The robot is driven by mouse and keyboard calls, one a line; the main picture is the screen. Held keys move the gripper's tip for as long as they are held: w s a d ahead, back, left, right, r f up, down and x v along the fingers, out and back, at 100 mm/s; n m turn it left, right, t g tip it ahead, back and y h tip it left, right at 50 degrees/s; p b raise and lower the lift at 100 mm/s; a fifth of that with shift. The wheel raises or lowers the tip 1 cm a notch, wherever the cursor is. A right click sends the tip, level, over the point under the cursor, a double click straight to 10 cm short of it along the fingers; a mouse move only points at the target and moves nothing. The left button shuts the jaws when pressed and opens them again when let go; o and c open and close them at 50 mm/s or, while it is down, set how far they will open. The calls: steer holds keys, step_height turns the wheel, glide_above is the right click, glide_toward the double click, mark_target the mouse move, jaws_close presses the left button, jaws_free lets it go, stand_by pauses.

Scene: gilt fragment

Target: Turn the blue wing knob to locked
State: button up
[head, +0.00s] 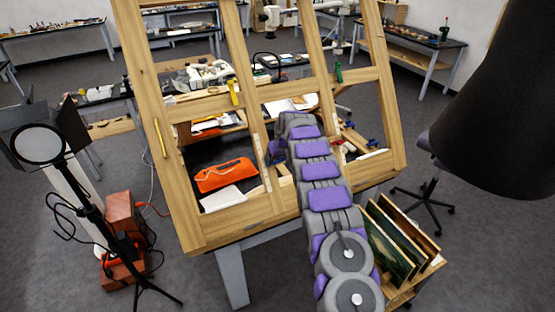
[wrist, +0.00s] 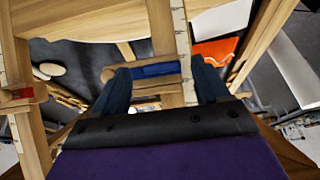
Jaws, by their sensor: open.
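A blue bar-shaped piece (wrist: 155,70), which looks like the blue wing knob, shows in the wrist view. It lies roughly crosswise in the picture against pale wood, beyond and between the fingers of my gripper (wrist: 160,75). The fingers are spread apart with nothing held between them, one on each side of the blue piece. I cannot tell whether they touch it, nor read its locked position. In the head view a small blue piece (head: 373,142) shows right of my arm; I cannot tell if it is the same one. My arm hides my gripper's fingers there.
A large tilted wooden frame (head: 210,232) with crossbars surrounds my arm's reach. An orange pouch (head: 226,174) lies behind its bars. A lamp on a stand (head: 40,146) is at left. A rack of panels (head: 430,262) stands at lower right, near an office chair.

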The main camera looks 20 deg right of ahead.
steer(key=shift+w+f, duration=0.15)
steer(key=shift+f, duration=0.15)
steer(key=c, duration=1.1)
steer(key=shift+o, duration=0.2)
